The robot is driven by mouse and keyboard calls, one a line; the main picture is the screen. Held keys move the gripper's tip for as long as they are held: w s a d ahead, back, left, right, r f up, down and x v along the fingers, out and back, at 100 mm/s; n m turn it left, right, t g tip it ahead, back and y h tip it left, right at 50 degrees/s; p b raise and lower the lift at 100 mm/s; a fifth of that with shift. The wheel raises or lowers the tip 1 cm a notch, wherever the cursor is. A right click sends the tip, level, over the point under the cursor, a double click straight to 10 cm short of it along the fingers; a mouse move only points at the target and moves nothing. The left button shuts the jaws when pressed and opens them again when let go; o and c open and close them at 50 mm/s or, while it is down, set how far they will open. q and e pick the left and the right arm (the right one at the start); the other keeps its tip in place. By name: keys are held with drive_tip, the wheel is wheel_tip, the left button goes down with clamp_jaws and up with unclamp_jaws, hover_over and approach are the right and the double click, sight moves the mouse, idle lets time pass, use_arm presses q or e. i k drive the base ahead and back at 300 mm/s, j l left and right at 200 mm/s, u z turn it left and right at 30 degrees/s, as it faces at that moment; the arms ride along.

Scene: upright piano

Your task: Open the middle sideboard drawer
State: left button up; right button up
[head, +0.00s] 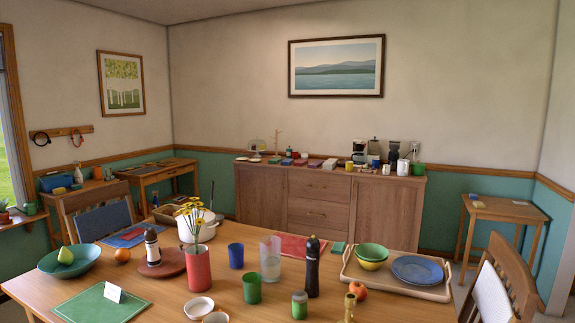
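The wooden sideboard (262,192) stands against the back wall, beyond the dining table. Its centre section has a stack of drawers between two door panels. The upper drawer (318,187) and the middle drawer (318,214) both look shut, with fronts flush with the sideboard. The lower part of the stack is partly hidden behind things on the table. Handles are too small to make out clearly. Neither of my grippers shows in the head view.
The dining table (178,298), crowded with dishes, cups, a flower vase (197,268) and a tray (397,287), lies between me and the sideboard. Chairs stand at its left (95,213) and right (497,285). A small side table (503,209) is at the right.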

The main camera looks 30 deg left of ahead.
sight(334, 216)
drive_tip(key=l+z, duration=0.2)
drive_tip(key=l, duration=0.15)
drive_tip(key=i+l+z, duration=0.2)
drive_tip(key=l, duration=0.15)
drive_tip(key=l+z, duration=0.2)
drive_tip(key=l, duration=0.15)
drive_tip(key=i+l, duration=0.35)
drive_tip(key=i, duration=0.2)
drive_tip(key=i+l, duration=0.4)
drive_tip(key=i, duration=0.15)
drive_tip(key=i+l+z, duration=0.1)
drive_tip(key=i+l, duration=0.3)
drive_tip(key=i, duration=0.15)
drive_tip(key=i+j+u, duration=0.15)
drive_tip(key=i+u, duration=0.15)
drive_tip(key=i, duration=0.45)
drive_tip(key=i+u, duration=0.3)
drive_tip(key=i, duration=0.45)
drive_tip(key=i+l+u, duration=0.3)
drive_tip(key=i, duration=0.45)
drive_tip(key=j, duration=0.1)
